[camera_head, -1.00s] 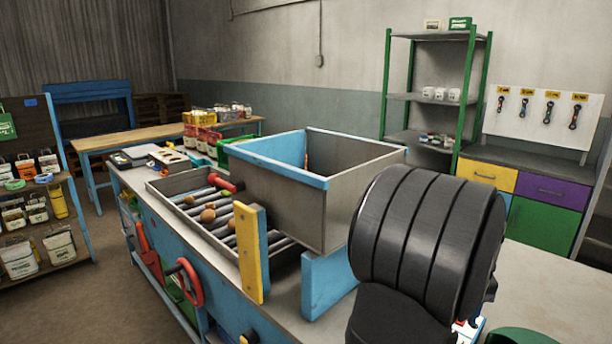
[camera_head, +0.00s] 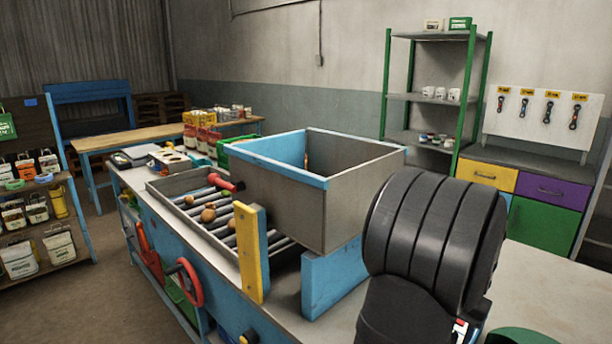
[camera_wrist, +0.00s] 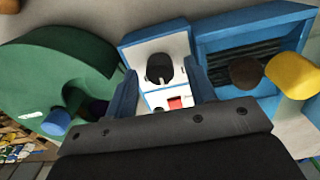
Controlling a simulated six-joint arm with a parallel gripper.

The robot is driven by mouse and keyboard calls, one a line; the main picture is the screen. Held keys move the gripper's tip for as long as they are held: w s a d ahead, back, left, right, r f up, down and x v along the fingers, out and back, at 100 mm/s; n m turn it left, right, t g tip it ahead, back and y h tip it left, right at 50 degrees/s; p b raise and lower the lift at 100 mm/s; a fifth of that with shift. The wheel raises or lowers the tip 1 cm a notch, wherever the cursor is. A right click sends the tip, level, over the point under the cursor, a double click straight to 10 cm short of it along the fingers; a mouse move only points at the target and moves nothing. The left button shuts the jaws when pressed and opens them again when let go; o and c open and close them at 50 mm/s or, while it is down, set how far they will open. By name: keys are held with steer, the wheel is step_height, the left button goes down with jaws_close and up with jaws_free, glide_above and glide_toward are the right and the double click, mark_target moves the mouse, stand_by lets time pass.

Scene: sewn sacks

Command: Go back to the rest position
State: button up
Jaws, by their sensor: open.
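My arm's black ribbed part fills the right front of the head view, and my gripper is hidden below or behind it there. In the wrist view my gripper (camera_wrist: 163,82) shows as a wide dark body with screws along the bottom, with two blue finger-like pieces standing apart above it. Nothing is held between them.
A grey bin with a blue rim (camera_head: 330,205) stands left of my arm, by a roller tray (camera_head: 200,210) holding several round brown things. A yellow post (camera_head: 251,255) and blue plate (camera_head: 331,278) stand nearby. A green round thing (camera_wrist: 55,85) and blue tray (camera_wrist: 255,30) flank the device.

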steer(key=m, duration=0.2)
steer(key=shift+m, duration=0.3)
steer(key=shift+r+m, duration=0.25)
steer(key=shift+m, duration=0.05)
steer(key=shift+r, duration=3.2)
